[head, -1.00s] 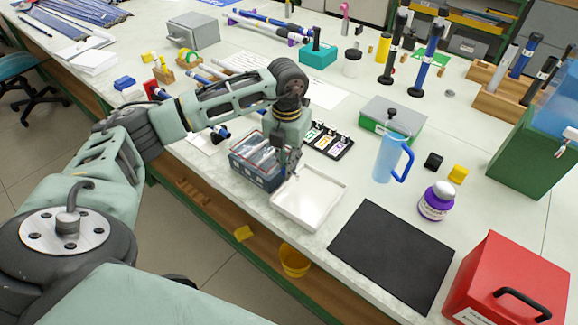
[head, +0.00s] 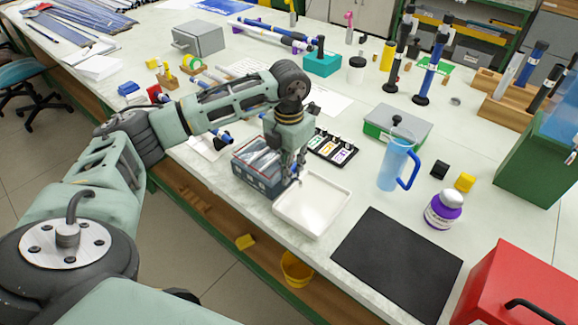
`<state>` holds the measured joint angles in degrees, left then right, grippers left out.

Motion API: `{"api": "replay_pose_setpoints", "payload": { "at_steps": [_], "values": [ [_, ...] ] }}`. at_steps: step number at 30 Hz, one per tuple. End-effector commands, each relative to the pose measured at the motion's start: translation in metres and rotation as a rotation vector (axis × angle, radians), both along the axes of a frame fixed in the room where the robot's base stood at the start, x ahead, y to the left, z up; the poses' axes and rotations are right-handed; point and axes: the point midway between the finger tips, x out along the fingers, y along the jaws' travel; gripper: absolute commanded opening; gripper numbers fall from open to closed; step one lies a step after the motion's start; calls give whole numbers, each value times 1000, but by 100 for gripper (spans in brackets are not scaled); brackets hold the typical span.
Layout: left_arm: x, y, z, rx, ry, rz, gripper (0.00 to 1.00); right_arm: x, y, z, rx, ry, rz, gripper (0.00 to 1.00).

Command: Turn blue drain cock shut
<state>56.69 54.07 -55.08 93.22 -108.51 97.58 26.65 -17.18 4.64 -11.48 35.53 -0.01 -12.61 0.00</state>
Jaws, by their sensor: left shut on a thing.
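A clear box-shaped tank (head: 250,180) with a dark blue lower part stands at the front edge of the bench. My left gripper (head: 291,176) points down at the tank's right end, next to the white tray (head: 318,217). It is shut on a small part there, which looks to be the blue drain cock. The fingers cover most of that cock, so I cannot tell its handle angle. The white tray sits just right of the tank and looks empty. My right gripper is not in view.
A black mat (head: 398,262) lies right of the tray, with a red case (head: 520,285) beyond it. A blue jug (head: 393,165), a green-sided box (head: 398,122) and a black rack of labelled items (head: 335,147) stand behind. A yellow bucket (head: 296,268) is below the bench edge.

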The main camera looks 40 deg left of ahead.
Motion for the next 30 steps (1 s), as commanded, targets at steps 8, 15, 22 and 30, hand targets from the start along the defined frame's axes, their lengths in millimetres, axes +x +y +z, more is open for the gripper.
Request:
{"api": "replay_pose_setpoints", "payload": {
  "at_steps": [8,15,22,30],
  "values": [
    [0,0,1,1,-2,0,31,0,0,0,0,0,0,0],
    [0,0,0,1,-1,1,31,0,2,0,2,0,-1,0],
    [0,0,0,1,0,1,31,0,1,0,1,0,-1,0],
    [0,-3,3,0,1,130,31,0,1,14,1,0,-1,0]
  ]
}}
